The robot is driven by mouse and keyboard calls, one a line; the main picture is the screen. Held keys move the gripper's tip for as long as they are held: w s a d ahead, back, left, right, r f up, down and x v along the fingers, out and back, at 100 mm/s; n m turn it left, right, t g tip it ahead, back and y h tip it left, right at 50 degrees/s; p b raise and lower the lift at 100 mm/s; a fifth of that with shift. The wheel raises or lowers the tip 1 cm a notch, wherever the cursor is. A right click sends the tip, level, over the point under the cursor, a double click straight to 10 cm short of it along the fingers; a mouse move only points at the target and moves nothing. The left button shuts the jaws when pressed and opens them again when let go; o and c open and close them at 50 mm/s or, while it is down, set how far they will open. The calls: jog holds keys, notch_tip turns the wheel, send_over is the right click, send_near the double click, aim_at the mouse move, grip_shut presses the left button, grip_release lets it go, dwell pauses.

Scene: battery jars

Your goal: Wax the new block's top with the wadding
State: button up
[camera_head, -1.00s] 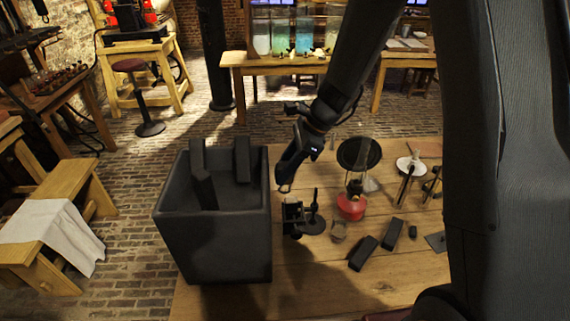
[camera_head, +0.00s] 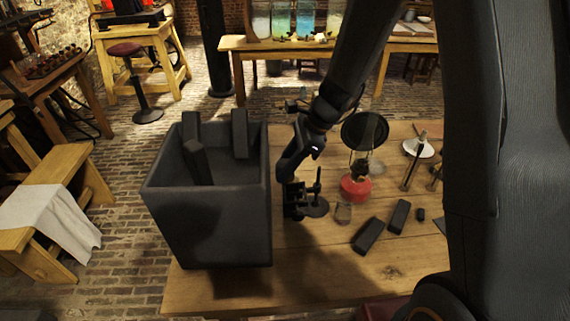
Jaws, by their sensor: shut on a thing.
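My gripper (camera_head: 287,177) points down just above and behind a small black clamp stand (camera_head: 294,201) on the wooden table. Its jaws look closed, but what they hold is too small and dark to make out. Two dark rectangular blocks (camera_head: 368,234) (camera_head: 399,216) lie on the table to the right, with a small dark piece (camera_head: 421,214) beside them. I cannot tell which block is the new one, and I cannot pick out the wadding.
A large dark open jar (camera_head: 213,225) with dark slabs inside stands left of my gripper. A red-based lamp (camera_head: 355,188), a small glass (camera_head: 343,212) and a white dish (camera_head: 419,148) stand to the right. The table's front (camera_head: 310,275) is clear.

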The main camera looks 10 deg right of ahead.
jog(key=shift+d+f, duration=0.15)
jog(key=shift+d, duration=0.8)
jog(key=shift+d+f, duration=0.1)
jog(key=shift+d, duration=0.8)
jog(key=shift+d+f+b, duration=0.2)
jog(key=shift+b, duration=0.2)
jog(key=shift+a+r+p, duration=0.3)
jog(key=shift+a+p, duration=0.05)
jog(key=shift+a, duration=0.6)
jog(key=shift+a+f, duration=0.15)
jog(key=shift+a, duration=0.9)
jog(key=shift+a+r+p, duration=0.15)
jog(key=shift+r+p, duration=0.2)
jog(key=shift+p, duration=0.15)
notch_tip(320, 180, up, 2)
jog(key=shift+s+r+p, duration=0.1)
jog(key=shift+r+p, duration=0.1)
jog(key=shift+p, duration=0.5)
notch_tip(320, 180, up, 5)
jog(key=p, duration=0.4)
jog(key=shift+f+b, duration=0.3)
jog(key=shift+b, duration=0.75)
